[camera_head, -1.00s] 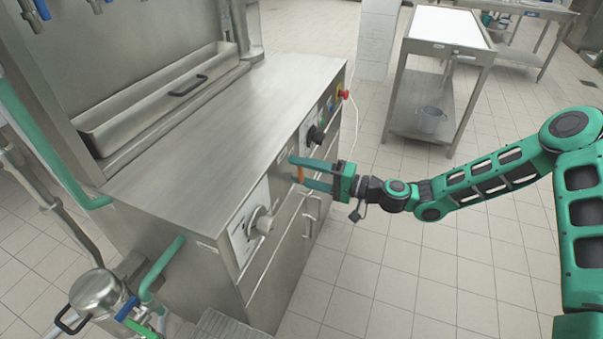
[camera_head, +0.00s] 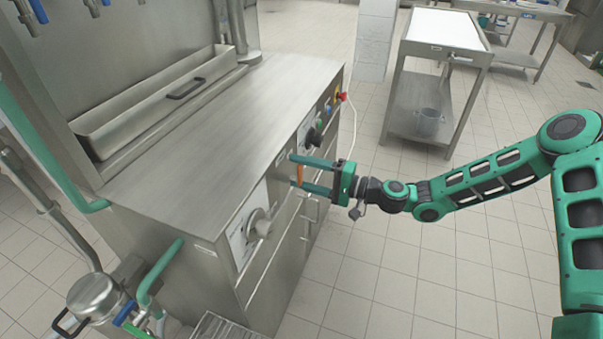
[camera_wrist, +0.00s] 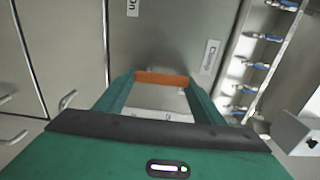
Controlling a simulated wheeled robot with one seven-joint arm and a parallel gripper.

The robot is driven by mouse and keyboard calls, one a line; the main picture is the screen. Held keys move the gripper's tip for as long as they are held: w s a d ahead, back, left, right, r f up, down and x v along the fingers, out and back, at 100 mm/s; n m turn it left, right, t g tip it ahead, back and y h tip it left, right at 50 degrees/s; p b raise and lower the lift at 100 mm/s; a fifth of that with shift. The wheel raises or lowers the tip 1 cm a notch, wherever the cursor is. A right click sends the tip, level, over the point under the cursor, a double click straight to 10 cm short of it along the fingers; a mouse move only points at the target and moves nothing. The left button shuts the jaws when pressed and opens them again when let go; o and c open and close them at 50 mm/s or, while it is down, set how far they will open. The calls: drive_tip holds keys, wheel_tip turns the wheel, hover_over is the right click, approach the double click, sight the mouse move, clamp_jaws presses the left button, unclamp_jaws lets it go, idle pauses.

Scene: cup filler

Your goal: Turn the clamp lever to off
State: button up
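The clamp lever (camera_head: 300,172) is an orange bar on the front panel of the steel machine. It also shows in the wrist view (camera_wrist: 162,78), lying crosswise between the fingertips. A "Clamp" label (camera_wrist: 210,57) is to its right and an "On" label (camera_wrist: 132,8) is above it to the left. My gripper (camera_head: 293,173) is at the panel, its green fingers wide apart on either side of the lever. The bar spans most of the gap in the wrist view (camera_wrist: 162,85); I cannot tell whether it touches both fingers. The lever's pivot is not clear.
A large grey dial (camera_head: 258,224) is on the panel to the left of my gripper. A black knob (camera_head: 314,136) and a red button (camera_head: 342,97) are to its right. Drawer handles are below. A steel table (camera_head: 447,50) stands behind; the floor (camera_head: 400,270) in front is clear.

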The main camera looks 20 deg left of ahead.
drive_tip(key=shift+o, duration=1.2)
drive_tip(key=shift+w+f, duration=0.1)
drive_tip(key=s+d, duration=0.1)
drive_tip(key=d, duration=0.9)
drive_tip(key=shift+d, duration=0.4)
